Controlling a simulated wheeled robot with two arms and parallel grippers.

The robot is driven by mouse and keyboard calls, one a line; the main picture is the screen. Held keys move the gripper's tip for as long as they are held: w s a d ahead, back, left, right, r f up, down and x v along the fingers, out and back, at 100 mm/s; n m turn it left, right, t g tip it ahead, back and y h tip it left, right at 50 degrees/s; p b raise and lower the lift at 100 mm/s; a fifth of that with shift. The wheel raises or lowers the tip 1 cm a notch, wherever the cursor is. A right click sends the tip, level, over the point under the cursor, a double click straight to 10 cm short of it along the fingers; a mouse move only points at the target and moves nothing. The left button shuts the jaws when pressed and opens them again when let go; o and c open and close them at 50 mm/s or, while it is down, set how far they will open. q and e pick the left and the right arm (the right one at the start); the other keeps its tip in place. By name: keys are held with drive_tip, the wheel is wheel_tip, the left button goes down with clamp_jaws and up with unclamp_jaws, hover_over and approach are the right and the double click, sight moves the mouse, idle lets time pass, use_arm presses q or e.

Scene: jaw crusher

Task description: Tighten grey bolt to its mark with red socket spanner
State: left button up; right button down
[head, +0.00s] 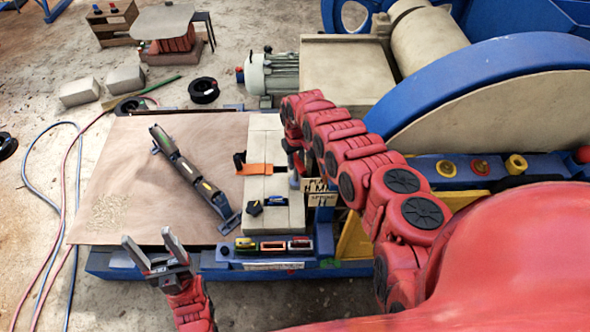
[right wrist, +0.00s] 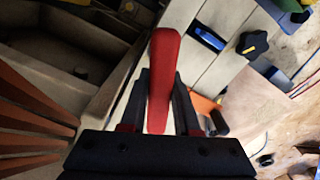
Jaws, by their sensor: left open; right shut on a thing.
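The red handle of the socket spanner (right wrist: 164,60) stands between the fingers of my right gripper (right wrist: 161,85) in the right wrist view. That gripper is shut on it. In the head view my right arm reaches over the crusher's near-left side, and its gripper is largely hidden behind the arm links, by the pale block. The spanner's socket end and the grey bolt with its mark cannot be made out clearly in either view, so I cannot tell whether they touch. My left gripper (head: 155,257) is open and empty, low over the bench's front edge.
A pale block (head: 273,217) carries an orange strap (head: 260,169), a black knob (head: 254,208) and a blue piece. A long dark tool (head: 195,178) lies on the brown board (head: 120,185). Small coloured boxes (head: 272,246) sit in front. A blue-rimmed flywheel (head: 510,110) stands right.

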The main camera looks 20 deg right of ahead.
idle(0.3)
drive_tip(key=shift+r+m+p, duration=0.1)
drive_tip(key=shift+m+p, duration=0.4)
drive_tip(key=shift+m, duration=0.6)
drive_tip(key=shift+w+m, duration=0.1)
drive_tip(key=shift+m, duration=1.8)
